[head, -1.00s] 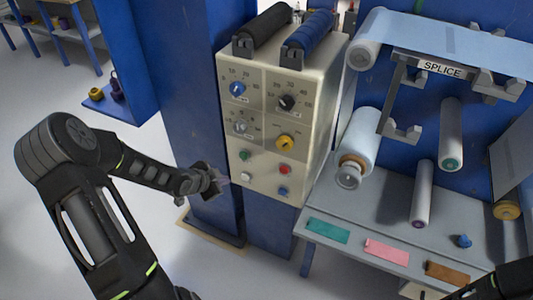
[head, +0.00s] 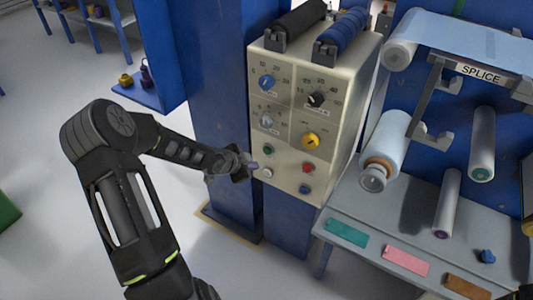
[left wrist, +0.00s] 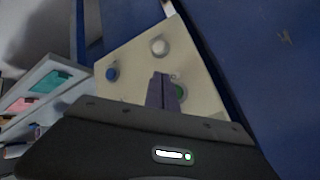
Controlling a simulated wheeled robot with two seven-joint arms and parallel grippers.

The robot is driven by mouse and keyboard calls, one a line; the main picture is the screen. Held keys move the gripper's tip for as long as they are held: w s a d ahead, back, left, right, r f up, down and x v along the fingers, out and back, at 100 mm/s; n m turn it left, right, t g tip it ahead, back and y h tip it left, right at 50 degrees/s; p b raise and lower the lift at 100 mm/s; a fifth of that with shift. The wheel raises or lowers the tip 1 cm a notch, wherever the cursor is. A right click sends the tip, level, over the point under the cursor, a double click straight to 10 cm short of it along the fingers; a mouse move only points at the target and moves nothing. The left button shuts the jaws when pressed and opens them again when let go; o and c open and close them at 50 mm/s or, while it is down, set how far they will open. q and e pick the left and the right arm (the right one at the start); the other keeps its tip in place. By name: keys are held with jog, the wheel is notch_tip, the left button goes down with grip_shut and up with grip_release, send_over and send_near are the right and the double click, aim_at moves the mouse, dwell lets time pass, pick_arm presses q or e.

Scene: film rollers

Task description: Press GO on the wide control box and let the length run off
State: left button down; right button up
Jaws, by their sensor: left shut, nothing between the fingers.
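The wide cream control box (head: 345,130) is mounted on a blue post. Its front has several dials, and below them a green button (head: 267,150), a white button (head: 267,173), a red button (head: 308,168) and a blue button (head: 305,189). Button labels are too small to read. My left gripper (head: 253,165) is shut and empty at the box's lower left edge, close to the green and white buttons. In the left wrist view its fingertips (left wrist: 163,80) partly cover the green button (left wrist: 180,91); contact cannot be told. My right gripper is not in view.
Black and blue rolls (head: 338,32) lie on top of the box. Right of it, a grey bench (head: 385,215) carries teal, pink and brown patches, below film rollers (head: 385,145) and a SPLICE bracket (head: 482,75). Open floor lies to the left.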

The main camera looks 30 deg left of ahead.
aim_at(267, 151)
pick_arm(q)
jog(key=shift+w, duration=2.15)
dwell(0.4)
jog(key=shift+w, duration=0.4)
jog(key=shift+w, duration=0.5)
dwell(0.7)
jog(key=shift+s, duration=0.1)
jog(key=shift+s+p, duration=0.3)
jog(key=shift+s, duration=0.5)
jog(key=shift+s, duration=0.1)
